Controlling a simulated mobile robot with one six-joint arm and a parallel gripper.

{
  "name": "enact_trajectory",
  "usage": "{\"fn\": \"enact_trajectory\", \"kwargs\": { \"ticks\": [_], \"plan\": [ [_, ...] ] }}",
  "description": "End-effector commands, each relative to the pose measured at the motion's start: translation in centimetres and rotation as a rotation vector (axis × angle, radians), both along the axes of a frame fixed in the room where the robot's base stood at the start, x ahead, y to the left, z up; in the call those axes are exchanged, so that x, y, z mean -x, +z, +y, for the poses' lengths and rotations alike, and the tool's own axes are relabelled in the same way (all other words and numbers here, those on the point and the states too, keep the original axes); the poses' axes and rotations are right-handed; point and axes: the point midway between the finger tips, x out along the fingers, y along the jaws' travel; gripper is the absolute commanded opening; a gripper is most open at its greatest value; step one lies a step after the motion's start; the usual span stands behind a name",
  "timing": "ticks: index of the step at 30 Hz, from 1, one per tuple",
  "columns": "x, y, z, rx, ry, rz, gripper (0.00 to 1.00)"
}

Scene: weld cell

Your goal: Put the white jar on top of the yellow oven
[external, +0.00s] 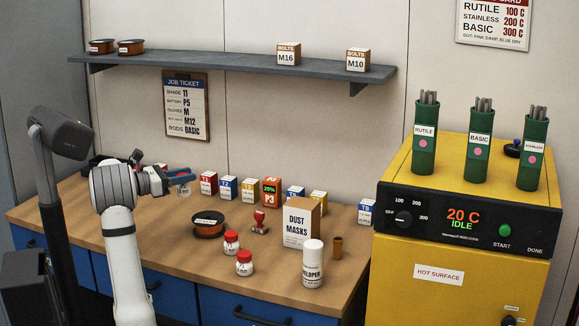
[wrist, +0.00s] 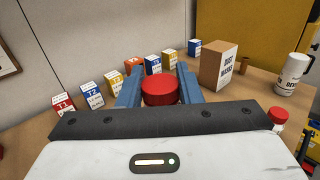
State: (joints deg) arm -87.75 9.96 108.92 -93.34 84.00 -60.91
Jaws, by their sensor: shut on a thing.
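My gripper (external: 178,176) is at the back left of the bench. In the wrist view its two blue fingers (wrist: 158,92) are shut on a jar with a round red lid (wrist: 159,90). The fingers hide most of the jar's body; a bit of white with a label shows below them in the external view (external: 184,189). I cannot tell whether it touches the bench. The yellow oven (external: 455,270) stands at the right, far from my gripper. Its display reads 20 C, IDLE. It also shows at the top right of the wrist view (wrist: 235,35).
Two red-lidded white jars (external: 231,243) (external: 244,263), a dust-mask box (external: 300,222), a white canister (external: 313,265) and several small boxes (external: 249,189) crowd the bench. A shelf (external: 230,62) hangs above.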

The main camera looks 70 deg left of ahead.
Motion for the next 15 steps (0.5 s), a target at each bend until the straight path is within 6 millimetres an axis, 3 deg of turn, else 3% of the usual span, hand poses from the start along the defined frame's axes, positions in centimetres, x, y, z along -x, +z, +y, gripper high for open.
{"fn": "enact_trajectory", "kwargs": {
  "ticks": [3, 10, 15],
  "plan": [
    [0.0, 2.1, 0.0, -0.003, 0.0, 0.0, 0.04],
    [-0.3, 3.7, 0.0, 0.0, -0.003, 0.001, 0.04],
    [-3.8, 5.4, 0.0, -0.006, -0.031, 0.005, 0.04]
  ]
}}
